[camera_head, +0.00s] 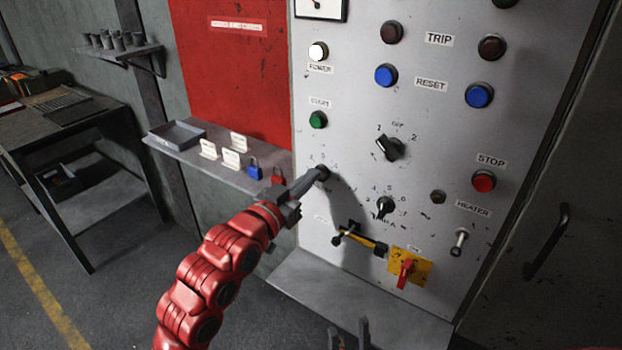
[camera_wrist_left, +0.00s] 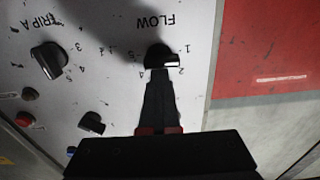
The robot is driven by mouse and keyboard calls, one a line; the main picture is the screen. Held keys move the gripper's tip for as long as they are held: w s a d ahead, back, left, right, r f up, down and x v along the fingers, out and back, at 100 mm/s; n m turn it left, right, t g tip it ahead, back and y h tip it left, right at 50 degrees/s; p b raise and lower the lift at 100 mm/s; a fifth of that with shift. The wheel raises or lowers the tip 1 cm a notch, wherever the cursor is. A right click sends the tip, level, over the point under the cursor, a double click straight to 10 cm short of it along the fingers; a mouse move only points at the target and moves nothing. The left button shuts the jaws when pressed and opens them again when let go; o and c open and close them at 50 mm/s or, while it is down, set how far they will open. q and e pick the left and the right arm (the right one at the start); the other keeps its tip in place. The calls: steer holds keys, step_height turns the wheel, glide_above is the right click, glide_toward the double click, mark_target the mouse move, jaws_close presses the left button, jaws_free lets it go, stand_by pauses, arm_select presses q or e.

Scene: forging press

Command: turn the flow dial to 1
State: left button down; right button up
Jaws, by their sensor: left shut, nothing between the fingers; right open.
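The flow dial (camera_wrist_left: 161,57) is a dark round knob under the upside-down FLOW label in the left wrist view. The figures 1 and 2 show on its right side there. Its pointer is not clear. In the head view the dial (camera_head: 323,172) sits on the grey panel, partly hidden by my left gripper. My left gripper (camera_head: 317,178) is shut and empty, its tips right at the dial; contact is not certain. In the left wrist view the closed fingers (camera_wrist_left: 157,78) cover the dial's lower edge. My right gripper (camera_head: 349,336) is open at the bottom of the head view, away from the panel.
The TRIP A dial (camera_head: 385,207), a black selector (camera_head: 389,148) and a yellow-plated red switch (camera_head: 407,270) are on the panel nearby. A black-and-yellow handle (camera_head: 360,240) sticks out below the flow dial. A shelf (camera_head: 222,156) with padlocks and cards is to the left.

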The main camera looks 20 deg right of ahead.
arm_select(q)
steer(key=shift+y, duration=0.4)
steer(key=f, duration=0.4)
steer(key=shift+w+a+b, duration=0.15)
steer(key=shift+w+b, duration=0.1)
steer(key=shift+b, duration=0.05)
steer(key=shift+r, duration=0.1)
steer(key=s+a+r+p, duration=0.2)
steer(key=s+a+r, duration=0.2)
steer(key=s+a, duration=0.1)
steer(key=shift+a+h, duration=0.3)
steer(key=shift+a, duration=0.45)
